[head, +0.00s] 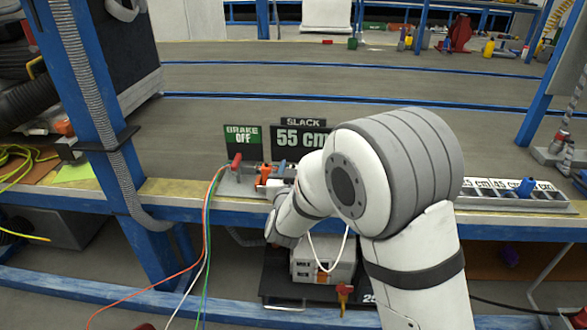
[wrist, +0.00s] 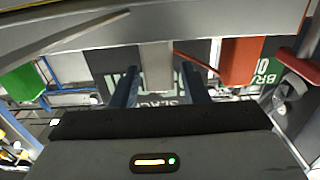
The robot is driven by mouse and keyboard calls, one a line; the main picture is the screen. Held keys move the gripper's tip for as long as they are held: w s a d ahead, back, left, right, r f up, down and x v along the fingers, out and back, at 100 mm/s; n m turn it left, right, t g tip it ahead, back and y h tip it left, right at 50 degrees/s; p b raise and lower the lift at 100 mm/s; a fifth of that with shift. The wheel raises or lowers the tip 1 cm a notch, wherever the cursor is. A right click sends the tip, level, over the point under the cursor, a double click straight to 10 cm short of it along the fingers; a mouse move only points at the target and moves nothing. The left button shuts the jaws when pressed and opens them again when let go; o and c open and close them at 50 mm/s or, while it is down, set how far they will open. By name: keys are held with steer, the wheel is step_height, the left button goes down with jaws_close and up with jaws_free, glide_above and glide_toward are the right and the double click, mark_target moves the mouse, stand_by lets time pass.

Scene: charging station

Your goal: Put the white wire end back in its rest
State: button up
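A pale grey-white block (wrist: 157,66) stands between the two dark blue fingers of my gripper (wrist: 158,88) in the wrist view. A gap shows on each side of it, so the fingers are open around it without visible contact. I cannot tell for sure whether this block is the white wire end or part of its rest. In the head view my arm hides the gripper and the spot in front of it. A white wire (head: 330,268) hangs in a loop below the bench edge beside my arm. Another white strand (head: 201,278) runs with the bundle on the left.
An orange block (wrist: 241,62) and a green block (wrist: 22,83) flank the grip spot in the wrist view. A red lever (head: 235,162) stands by the BRAKE OFF sign (head: 243,141); the SLACK sign (head: 299,139) reads 55 cm. A grey box (head: 312,272) sits below the bench.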

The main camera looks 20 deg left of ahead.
steer(key=shift+o, duration=0.6)
steer(key=shift+s, duration=0.1)
steer(key=p+v, duration=0.2)
steer(key=v, duration=0.5)
steer(key=shift+s+d, duration=0.15)
steer(key=shift+s, duration=0.2)
steer(key=shift+p, duration=0.3)
